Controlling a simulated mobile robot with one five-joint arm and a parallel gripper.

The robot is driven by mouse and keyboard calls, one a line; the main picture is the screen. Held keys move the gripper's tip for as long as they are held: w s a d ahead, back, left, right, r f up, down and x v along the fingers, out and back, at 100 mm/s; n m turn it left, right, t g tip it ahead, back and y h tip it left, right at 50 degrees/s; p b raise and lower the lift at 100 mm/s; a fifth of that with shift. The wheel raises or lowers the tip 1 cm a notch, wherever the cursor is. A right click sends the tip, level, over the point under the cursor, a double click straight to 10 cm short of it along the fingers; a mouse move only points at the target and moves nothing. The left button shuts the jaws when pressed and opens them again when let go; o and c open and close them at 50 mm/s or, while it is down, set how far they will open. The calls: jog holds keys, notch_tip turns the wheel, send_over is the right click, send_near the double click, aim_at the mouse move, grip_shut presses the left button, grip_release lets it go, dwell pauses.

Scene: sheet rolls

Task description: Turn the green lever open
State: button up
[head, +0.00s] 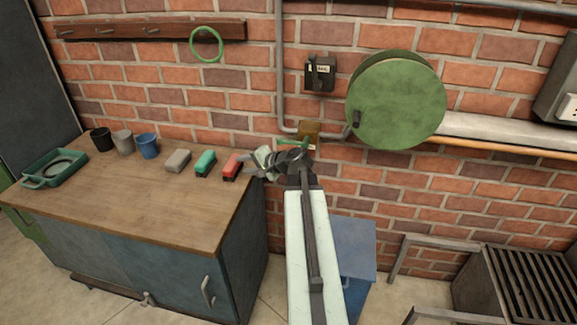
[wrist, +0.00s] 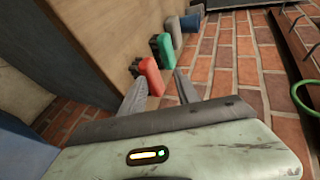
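The green lever (head: 292,142) shows in the head view on a brass valve body (head: 309,129) against the brick wall. It lies about level, pointing left. The lever is not visible in the wrist view. My gripper (head: 254,164) is just below and left of the lever in the head view, pointing left over the bench's right end. In the wrist view my gripper (wrist: 161,86) has its two fingers apart. The red block (wrist: 151,76) shows between and beyond the fingers; I see no grip on it. My gripper partly covers the area under the lever.
The bench (head: 130,205) carries the red block (head: 231,166), a green block (head: 205,163), a grey block (head: 178,160), cups and a green tray (head: 55,168). A round green cover (head: 396,100) is right of the valve. A blue bin (head: 354,255) stands below.

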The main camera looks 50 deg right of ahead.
aim_at(292, 143)
jog(key=s+d+m+t+h+b, duration=0.1)
jog(key=s+d+m+h, duration=0.15)
jog(key=d, duration=0.35)
jog(key=s+d+r+m+t+h+b, duration=0.1)
jog(key=s+d+m, duration=0.1)
jog(key=s+d, duration=0.35)
jog(key=s+d+m+t+h+b, duration=0.1)
jog(key=d+m+h, duration=0.15)
jog(key=d, duration=0.45)
jog(key=x, duration=0.4)
jog(key=b+x, duration=0.1)
jog(key=x, duration=0.3)
jog(key=shift+r, duration=0.25)
grip_shut()
